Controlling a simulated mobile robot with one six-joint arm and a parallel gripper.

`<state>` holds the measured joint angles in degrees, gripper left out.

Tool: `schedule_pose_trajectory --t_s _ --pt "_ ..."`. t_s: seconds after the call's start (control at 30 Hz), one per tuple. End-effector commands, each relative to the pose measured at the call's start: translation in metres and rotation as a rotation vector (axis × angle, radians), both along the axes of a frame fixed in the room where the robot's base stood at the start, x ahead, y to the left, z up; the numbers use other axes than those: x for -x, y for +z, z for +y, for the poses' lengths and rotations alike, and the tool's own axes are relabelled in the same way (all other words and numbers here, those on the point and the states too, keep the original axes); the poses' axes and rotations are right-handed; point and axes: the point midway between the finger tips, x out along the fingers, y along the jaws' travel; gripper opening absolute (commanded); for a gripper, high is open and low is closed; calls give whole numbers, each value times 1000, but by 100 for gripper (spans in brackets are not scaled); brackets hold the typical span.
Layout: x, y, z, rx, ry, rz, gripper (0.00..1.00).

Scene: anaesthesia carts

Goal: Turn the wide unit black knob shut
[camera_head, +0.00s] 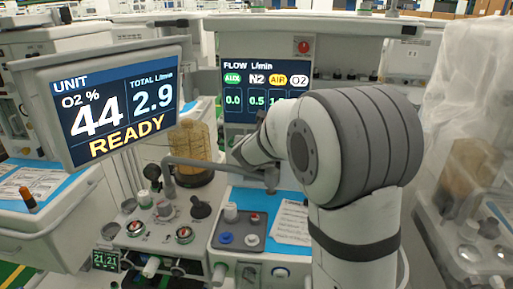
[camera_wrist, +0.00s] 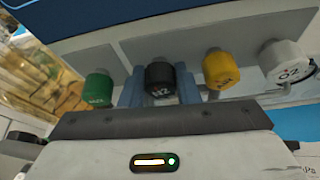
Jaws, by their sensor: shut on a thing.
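The black knob (camera_wrist: 159,77), marked N2, sits in a row of knobs on a grey panel in the wrist view. My gripper (camera_wrist: 160,88) has one blue-grey finger on each side of it and is shut on it. The flow display (camera_head: 266,92) above shows 0.5 under N2 and 0.0 under the green label; the values further right are partly or fully hidden. The tilted unit screen (camera_head: 118,98) reads O2 44 %, total 2.9 L/min, READY.
A green knob (camera_wrist: 99,90) is left of the black one; a yellow knob (camera_wrist: 220,69) and a white O2 knob (camera_wrist: 286,62) are to its right. A bent grey pipe (camera_head: 215,166) and an amber canister (camera_head: 190,142) stand left of my arm. A plastic-draped cart (camera_head: 470,130) is at right.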

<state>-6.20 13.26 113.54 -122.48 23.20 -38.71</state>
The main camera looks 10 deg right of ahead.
Motion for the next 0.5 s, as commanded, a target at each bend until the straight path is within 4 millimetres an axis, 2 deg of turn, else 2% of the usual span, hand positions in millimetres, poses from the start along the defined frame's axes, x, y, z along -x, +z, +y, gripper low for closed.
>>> schedule_pose_trajectory --t_s 0.03,0.5 --pt "0 -7 -1 -22 -2 -12 6" --pt "1 -8 -3 -255 -3 -87 6"
